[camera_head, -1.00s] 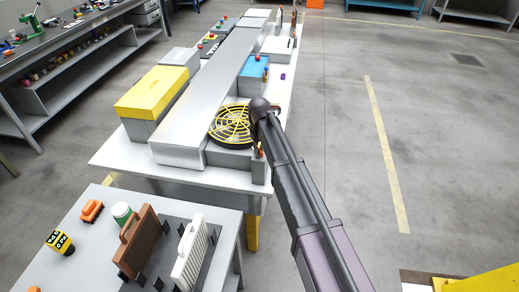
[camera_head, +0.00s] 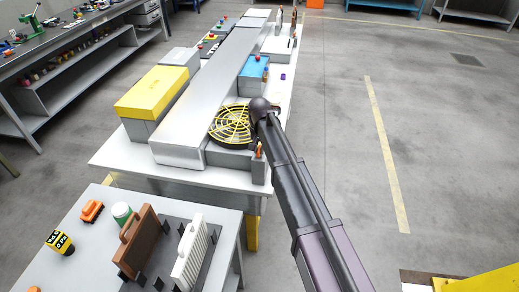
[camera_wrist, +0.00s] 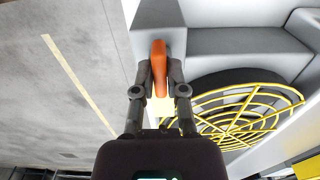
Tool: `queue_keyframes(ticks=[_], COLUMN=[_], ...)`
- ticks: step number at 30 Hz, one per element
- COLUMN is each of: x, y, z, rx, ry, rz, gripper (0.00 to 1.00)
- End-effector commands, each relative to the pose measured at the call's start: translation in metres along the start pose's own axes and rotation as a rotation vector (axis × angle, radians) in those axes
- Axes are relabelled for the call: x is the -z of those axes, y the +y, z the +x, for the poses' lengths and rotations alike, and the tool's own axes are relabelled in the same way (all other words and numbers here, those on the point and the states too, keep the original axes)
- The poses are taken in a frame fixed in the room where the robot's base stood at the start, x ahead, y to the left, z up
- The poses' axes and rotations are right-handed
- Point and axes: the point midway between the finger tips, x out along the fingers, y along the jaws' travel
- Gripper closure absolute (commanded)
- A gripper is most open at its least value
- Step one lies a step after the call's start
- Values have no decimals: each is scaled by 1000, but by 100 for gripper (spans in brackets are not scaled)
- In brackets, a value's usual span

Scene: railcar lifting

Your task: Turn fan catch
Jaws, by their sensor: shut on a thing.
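The fan catch is an orange lever (camera_wrist: 158,68) in the wrist view, standing at the grey block beside the fan. My gripper (camera_wrist: 160,80) is shut on it, one finger on each side. The fan (camera_wrist: 235,115) with its yellow round grille is just right of my gripper in the wrist view. In the head view the fan (camera_head: 231,124) lies in the grey housing on the bench. The orange catch (camera_head: 259,149) shows as a small piece beside my arm. My gripper is hidden behind my arm in the head view.
A yellow box (camera_head: 155,91) and a long grey housing (camera_head: 205,100) stand on the bench left of the fan. A near table (camera_head: 85,235) holds a brown panel (camera_head: 138,240) and a white finned panel (camera_head: 190,250). The floor right of the bench is open.

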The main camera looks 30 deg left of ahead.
Motion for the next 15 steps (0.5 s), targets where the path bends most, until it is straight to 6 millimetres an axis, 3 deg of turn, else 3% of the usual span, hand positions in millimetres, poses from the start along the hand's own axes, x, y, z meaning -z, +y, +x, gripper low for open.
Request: queue_keyframes(ticks=[11,12,15], x=[1,1,1], y=[0,0,0], z=[0,0,0], rx=[-1,-1,0], ry=[2,2,2], rz=[9,8,8], gripper=[100,77,49])
